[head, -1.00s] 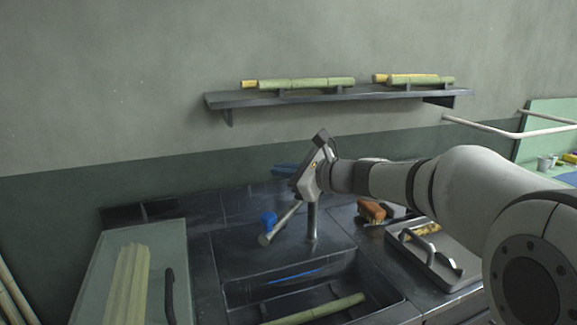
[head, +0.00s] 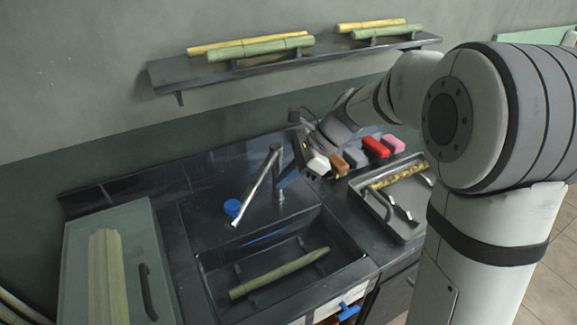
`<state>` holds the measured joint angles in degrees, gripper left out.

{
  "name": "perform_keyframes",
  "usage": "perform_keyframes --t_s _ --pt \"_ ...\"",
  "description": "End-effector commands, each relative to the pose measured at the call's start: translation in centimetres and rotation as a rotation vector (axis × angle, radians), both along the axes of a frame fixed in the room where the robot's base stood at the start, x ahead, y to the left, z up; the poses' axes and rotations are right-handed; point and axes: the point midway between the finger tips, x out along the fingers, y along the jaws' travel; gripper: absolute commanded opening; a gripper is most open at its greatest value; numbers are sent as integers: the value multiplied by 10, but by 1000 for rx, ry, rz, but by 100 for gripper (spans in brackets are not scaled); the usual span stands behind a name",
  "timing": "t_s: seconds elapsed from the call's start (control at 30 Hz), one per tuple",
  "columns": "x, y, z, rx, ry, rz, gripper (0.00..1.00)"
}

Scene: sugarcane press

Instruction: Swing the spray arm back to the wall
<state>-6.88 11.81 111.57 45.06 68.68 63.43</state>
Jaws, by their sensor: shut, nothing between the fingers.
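The spray arm (head: 257,186) is a thin silver tube at the back of the dark sink unit in the head view. It slants from its upper end by a short post (head: 281,192) down to the lower left, over the counter behind the basin, pointing away from the wall. My gripper (head: 299,146) is just right of the spray arm's upper end, close to the post. It is shut and empty. Whether it touches the tube or post cannot be told; its fingertips are partly hidden and small.
The basin (head: 212,262) holds a green cane. A blue cup (head: 232,208) sits near the tube's lower end. Several coloured blocks, one red (head: 375,147), and a metal tray (head: 406,234) lie to the right. A cane shelf (head: 165,76) is above. A green board (head: 143,217) is at left.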

Motion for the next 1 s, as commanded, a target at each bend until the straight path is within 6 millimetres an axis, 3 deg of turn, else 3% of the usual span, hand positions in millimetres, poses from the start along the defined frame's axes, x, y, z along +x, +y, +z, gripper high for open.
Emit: perform_keyframes --t_s 0.23,0.5,1.0 --pt "-10 39 -40 -1 3 11 0" --pt "-17 73 -43 1 -1 10 0" --pt "-18 78 -45 1 -2 9 0"
